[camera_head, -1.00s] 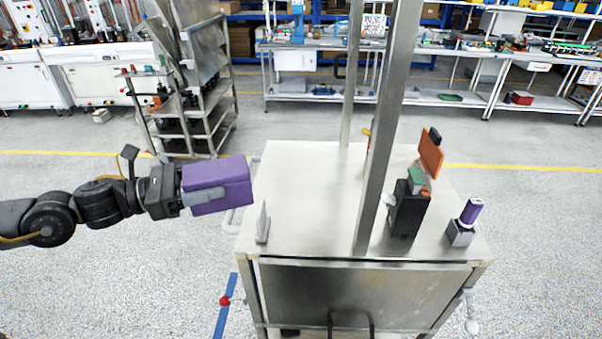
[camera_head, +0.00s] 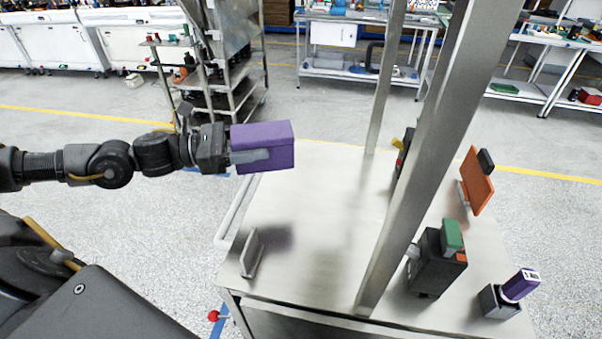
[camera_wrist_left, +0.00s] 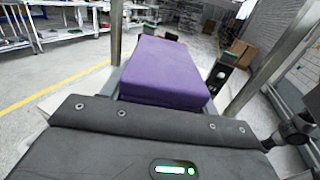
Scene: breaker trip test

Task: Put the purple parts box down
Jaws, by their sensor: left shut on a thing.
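The purple parts box (camera_head: 265,138) is held in my left gripper (camera_head: 250,156), which comes in from the left and is shut on it. The box is in the air above the left part of the metal bench top (camera_head: 320,215), and a soft shadow lies on the top below it. My right gripper does not show.
A small upright metal plate (camera_head: 251,254) stands at the front left of the top. A metal post (camera_head: 425,150) rises at the front. Right of it are a black device (camera_head: 436,265), an orange panel (camera_head: 476,182) and a purple-topped item (camera_head: 521,285). The left-middle top is clear.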

